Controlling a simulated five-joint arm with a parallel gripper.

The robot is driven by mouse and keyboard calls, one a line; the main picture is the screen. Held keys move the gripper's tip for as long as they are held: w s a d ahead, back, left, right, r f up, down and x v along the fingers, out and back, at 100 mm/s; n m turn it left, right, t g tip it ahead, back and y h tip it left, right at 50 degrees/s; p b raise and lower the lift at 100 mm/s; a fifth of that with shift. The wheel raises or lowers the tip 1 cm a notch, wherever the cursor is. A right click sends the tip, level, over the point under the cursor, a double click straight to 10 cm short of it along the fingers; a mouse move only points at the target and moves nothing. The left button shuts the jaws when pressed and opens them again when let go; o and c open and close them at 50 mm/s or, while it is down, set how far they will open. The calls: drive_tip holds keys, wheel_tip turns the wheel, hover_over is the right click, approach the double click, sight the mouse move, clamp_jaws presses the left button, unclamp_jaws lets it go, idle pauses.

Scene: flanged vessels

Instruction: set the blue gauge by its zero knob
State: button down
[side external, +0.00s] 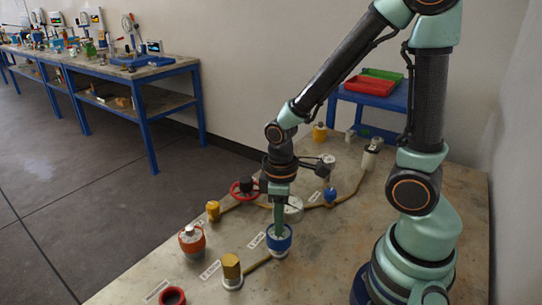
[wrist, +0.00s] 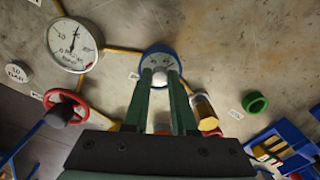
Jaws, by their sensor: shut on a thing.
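The blue gauge (side external: 280,243) is a short round body with a blue rim and a pale face, standing upright on the bench near the front. In the wrist view its blue rim (wrist: 158,48) arcs beyond my fingertips. My gripper (side external: 278,232) points straight down onto it. In the wrist view the two green fingers of my gripper (wrist: 160,77) are closed around a small whitish knob (wrist: 160,79) at the gauge's face. The fingers hide most of the knob and part of the face, so I cannot read its setting.
A white dial gauge (wrist: 73,45) and a red handwheel (wrist: 66,108) stand to the left in the wrist view. A yellow-capped vessel (side external: 231,268) and an orange vessel (side external: 192,242) stand close by. Pipes join several fittings. A green ring (wrist: 254,103) lies right.

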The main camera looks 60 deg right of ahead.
drive_tip(key=m, duration=0.4)
drive_tip(key=shift+m, duration=2.2)
drive_tip(key=c, duration=0.7)
unclamp_jaws()
drive_tip(key=shift+r, duration=0.1)
wheel_tip(320, 180, up, 12)
